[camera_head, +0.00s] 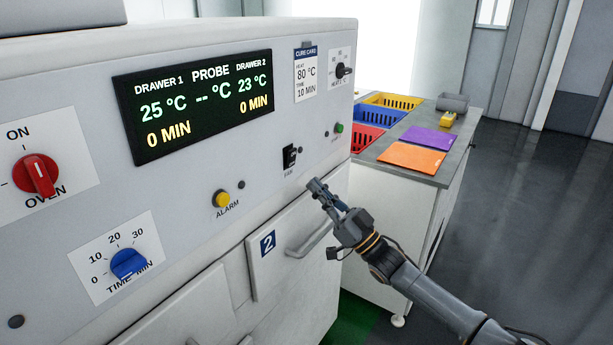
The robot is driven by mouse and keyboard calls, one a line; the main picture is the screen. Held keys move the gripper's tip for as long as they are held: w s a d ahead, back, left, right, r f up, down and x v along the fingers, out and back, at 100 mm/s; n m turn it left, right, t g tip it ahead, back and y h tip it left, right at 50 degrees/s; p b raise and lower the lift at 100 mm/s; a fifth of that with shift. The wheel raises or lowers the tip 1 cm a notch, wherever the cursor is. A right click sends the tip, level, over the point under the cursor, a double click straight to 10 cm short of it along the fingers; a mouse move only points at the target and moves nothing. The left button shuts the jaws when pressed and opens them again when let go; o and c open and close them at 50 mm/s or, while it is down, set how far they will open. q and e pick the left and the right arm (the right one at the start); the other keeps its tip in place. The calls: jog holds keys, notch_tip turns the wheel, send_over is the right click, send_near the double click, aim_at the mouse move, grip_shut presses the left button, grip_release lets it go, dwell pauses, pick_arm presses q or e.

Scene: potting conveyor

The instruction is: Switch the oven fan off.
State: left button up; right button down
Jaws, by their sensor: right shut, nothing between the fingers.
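The oven's white front panel (180,215) fills the left and middle of the view. The fan switch (289,157) is a small black rocker above the label FAN; its position is too small to tell. My right gripper (315,186) is shut and empty, just below and to the right of the switch, with a small gap in the picture. Whether its tips touch the panel cannot be told. The red oven knob (37,175) is at the left, its white mark near ON. My left gripper is not in view.
A yellow alarm button (222,199), blue time knob (128,263), green button (339,127) and display (194,105) share the panel. Drawer 2's handle (310,241) sticks out below my right gripper. A side table (447,160) holds coloured bins and mats. Open floor lies right.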

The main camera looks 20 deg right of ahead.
jog(key=v, duration=0.6)
jog(key=shift+s+d+f, duration=0.2)
jog(key=shift+s, duration=0.05)
notch_tip(320, 180, down, 23)
jog(key=d+m+g+h+p, duration=0.25)
jog(key=m+h, duration=0.25)
jog(key=h, duration=0.5)
jog(key=s+d+f+g+h, duration=0.15)
jog(key=s+f, duration=0.25)
jog(key=f, duration=0.5)
jog(key=s+f+g+h, duration=0.2)
jog(key=s+f, duration=0.2)
jog(key=f, duration=0.4)
jog(key=s+a+f+g+h+p, duration=0.1)
jog(key=s+f+g, duration=0.2)
jog(key=s+f, duration=0.55)
jog(key=s+a+f+g, duration=0.1)
jog(key=s+f+g, duration=0.35)
jog(key=s, duration=0.75)
jog(key=s+a+f+g+h+p, duration=0.1)
jog(key=s+f+g, duration=0.1)
jog(key=s+f, duration=0.75)
jog(key=s+a+f+g, duration=0.1)
jog(key=s+a+g, duration=0.2)
jog(key=s, duration=1.2)
jog(key=shift+s+f, duration=0.15)
jog(key=shift+f, duration=0.1)
